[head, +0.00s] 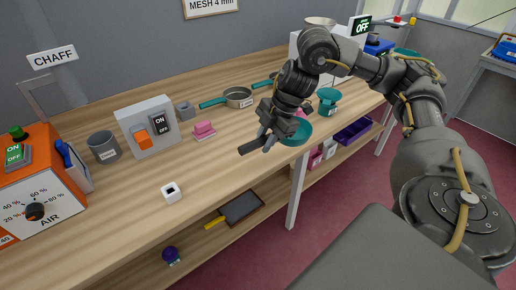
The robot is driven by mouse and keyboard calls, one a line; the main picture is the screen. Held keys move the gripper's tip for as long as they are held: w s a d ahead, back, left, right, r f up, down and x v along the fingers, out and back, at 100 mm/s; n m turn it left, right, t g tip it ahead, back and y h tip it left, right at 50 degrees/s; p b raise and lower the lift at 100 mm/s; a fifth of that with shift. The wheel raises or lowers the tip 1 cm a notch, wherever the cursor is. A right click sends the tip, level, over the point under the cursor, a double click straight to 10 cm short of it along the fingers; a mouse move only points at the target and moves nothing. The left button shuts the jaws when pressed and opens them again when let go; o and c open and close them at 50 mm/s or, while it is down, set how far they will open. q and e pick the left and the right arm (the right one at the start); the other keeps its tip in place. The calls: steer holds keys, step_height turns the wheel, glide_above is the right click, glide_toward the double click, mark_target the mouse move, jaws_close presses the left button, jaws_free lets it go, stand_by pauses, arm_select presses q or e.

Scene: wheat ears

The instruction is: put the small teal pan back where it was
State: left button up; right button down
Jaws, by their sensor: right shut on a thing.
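The small teal pan (297,132) shows as a teal round bowl just under and right of my right gripper (268,137), by the table's front edge. I cannot tell the exact height of the pan above the table. My left gripper is not in view.
A teal labelled vessel (328,100) stands to the right. The table's front middle is mostly clear.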

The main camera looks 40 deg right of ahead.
steer(key=shift+d+r, duration=0.1)
steer(key=shift+d, duration=0.3)
steer(key=shift+w, duration=0.2)
steer(key=w+f+p, duration=0.1)
steer(key=w+f, duration=0.1)
steer(key=w, duration=0.2)
steer(key=w+a+f, duration=0.1)
steer(key=w+f, duration=0.2)
steer(key=w, duration=0.1)
steer(key=w+a+f+p, duration=0.1)
steer(key=w+f, duration=0.2)
steer(key=w, duration=0.1)
steer(key=shift+w+a+f+p, duration=0.1)
steer(key=shift+f+p, duration=0.1)
steer(key=shift+p, duration=0.15)
steer(key=shift+w+a+f, duration=0.1)
steer(key=shift+w+f, duration=0.45)
steer(key=shift+f, duration=0.2)
step_height(320, 180, down, 3)
steer(key=shift+r+p, duration=0.1)
steer(key=shift+p, duration=0.9)
steer(key=shift+f, duration=0.2)
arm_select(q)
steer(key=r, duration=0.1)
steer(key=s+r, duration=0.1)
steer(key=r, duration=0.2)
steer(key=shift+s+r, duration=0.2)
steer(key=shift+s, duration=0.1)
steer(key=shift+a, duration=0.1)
